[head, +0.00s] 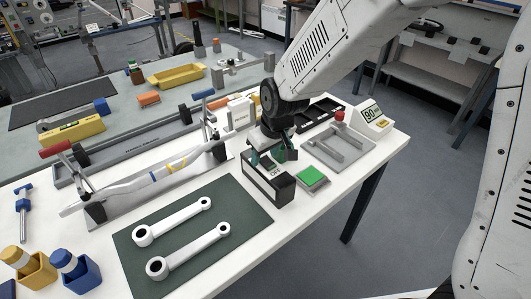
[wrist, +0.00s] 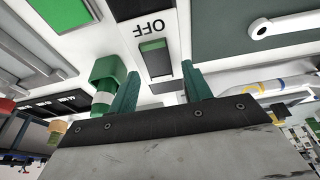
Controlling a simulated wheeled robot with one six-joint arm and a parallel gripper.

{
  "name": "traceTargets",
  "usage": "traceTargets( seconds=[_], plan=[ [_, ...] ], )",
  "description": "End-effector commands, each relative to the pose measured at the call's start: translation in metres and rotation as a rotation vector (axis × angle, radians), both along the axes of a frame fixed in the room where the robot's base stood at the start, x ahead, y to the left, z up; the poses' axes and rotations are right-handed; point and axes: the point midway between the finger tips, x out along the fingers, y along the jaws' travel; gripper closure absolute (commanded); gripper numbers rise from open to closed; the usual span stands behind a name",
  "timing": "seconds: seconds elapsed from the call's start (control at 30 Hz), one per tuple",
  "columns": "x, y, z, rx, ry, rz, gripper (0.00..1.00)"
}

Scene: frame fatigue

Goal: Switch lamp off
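The switch box (head: 283,190) stands on the white bench beside the dark green mat, with a white top and dark sides. In the wrist view its label OFF (wrist: 148,26) reads upside down, by a green switch (wrist: 153,45) in a dark slot. My gripper (head: 270,158) is just above the box and hides part of its top. In the wrist view its two green fingers are apart with nothing between them, and the gripper (wrist: 158,75) points at the switch; contact cannot be told. A green-capped post (wrist: 107,70), perhaps the lamp, is beside the left finger.
A green square pad (head: 313,175) lies right of the box. Behind it are a grey tray (head: 345,158) and a display reading 90 (head: 372,114). Two white link arms (head: 187,250) lie on the mat (head: 245,205). A fixture with a silver bar (head: 150,180) is left of the box.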

Motion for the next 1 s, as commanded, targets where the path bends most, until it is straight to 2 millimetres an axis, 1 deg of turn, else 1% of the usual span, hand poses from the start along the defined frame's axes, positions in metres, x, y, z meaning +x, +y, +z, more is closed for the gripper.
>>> traceTargets(
  seconds=[0.17, 0.27, 0.37, 0.5, 0.6, 0.7, 0.8, 1.0],
  plan=[
    [0.0, 0.0, 0.0, -0.001, 0.001, 0.0, 0.51],
    [-0.001, -0.001, 0.007, 0.001, -0.002, 0.0, 0.51],
    [-0.004, -0.003, 0.021, 0.001, -0.004, 0.0, 0.51],
    [-0.011, -0.008, 0.046, 0.001, -0.004, 0.001, 0.51],
    [-0.014, -0.01, 0.06, 0.001, -0.003, 0.0, 0.51],
    [-0.017, -0.012, 0.069, 0.001, -0.001, 0.0, 0.51],
    [-0.018, -0.013, 0.074, 0.001, -0.001, 0.0, 0.51],
    [-0.019, -0.013, 0.075, -0.001, 0.001, 0.0, 0.51]
  ],
)
